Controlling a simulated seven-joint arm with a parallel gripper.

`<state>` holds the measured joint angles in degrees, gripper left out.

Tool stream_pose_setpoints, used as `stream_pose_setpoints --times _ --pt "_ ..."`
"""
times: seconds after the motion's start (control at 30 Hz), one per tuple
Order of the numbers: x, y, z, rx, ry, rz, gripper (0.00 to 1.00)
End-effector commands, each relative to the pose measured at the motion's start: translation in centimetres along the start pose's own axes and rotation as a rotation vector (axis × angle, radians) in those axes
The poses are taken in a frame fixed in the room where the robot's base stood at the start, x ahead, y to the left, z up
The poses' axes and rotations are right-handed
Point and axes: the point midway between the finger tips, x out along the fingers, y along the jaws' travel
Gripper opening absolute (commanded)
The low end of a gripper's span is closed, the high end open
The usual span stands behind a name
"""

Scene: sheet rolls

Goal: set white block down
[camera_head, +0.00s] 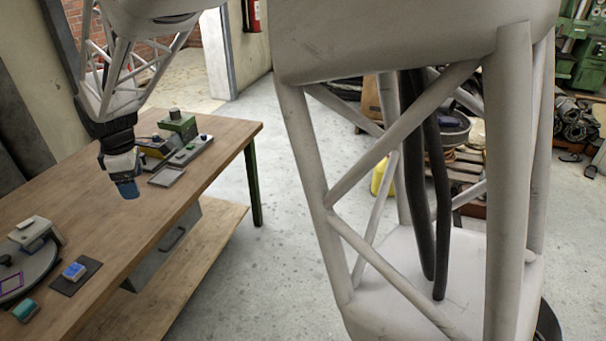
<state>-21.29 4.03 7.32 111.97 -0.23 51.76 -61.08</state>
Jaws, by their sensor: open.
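My gripper (127,189) hangs above the wooden table, pointing down, with blue fingertips. It is open, and I see nothing held in it. A small block with white and blue faces (75,271) rests on a dark square pad (89,276) near the table's front edge at the lower left. My gripper is well apart from it, farther back and higher. I cannot tell for sure whether this is the white block. The gap between the fingers is too small to see clearly.
A teal block (26,310) lies near the front edge. A round grey plate (42,266) with a pale box-shaped device (36,231) is at the left. A green and grey device (180,138) and a flat grey tray (167,177) stand at the back. The middle of the wooden table (105,225) is clear.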

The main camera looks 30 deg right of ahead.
Motion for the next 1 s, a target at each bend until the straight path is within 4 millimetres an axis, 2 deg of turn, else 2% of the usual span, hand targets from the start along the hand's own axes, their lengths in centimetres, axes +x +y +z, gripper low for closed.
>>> stream_pose_setpoints --times 0.03,0.1,0.4,0.7,1.0 --pt "-1.4 -0.7 1.4 0.043 0.005 0.012 0.76" --pt "-2.3 -1.7 3.1 0.106 0.008 0.019 0.76" --pt "-5.6 -6.4 10.3 0.372 0.017 0.044 0.76" --pt "-7.7 -12.0 16.6 0.637 0.03 0.067 0.76" --pt "-8.7 -18.2 22.0 0.903 0.047 0.091 0.76"
